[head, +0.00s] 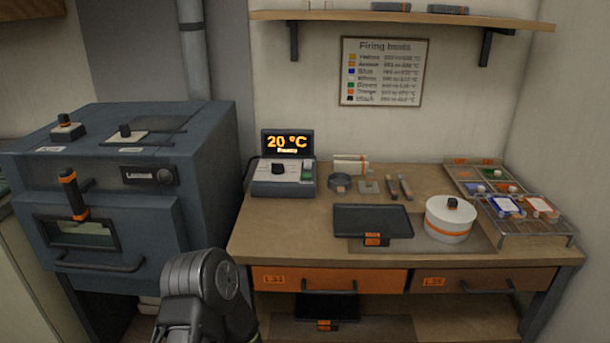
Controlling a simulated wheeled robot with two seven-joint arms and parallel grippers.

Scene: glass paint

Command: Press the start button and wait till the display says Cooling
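The controller box (283,178) stands at the back left of the workbench, with a black knob and a column of small buttons at its right side. A small green button (307,176) is in that column; its label is too small to read. The display (287,143) above the box is lit and reads 20 °C in orange, with a smaller word below that looks like "Ready". A dark grey link of one of my arms shows at the bottom left. Neither gripper is in view.
The grey kiln (130,195) stands left of the workbench (290,235). A dark tray (372,222), a white round pot (450,220) and a wire rack (535,228) with coloured pieces occupy the bench's middle and right. Bare wood lies in front of the controller.

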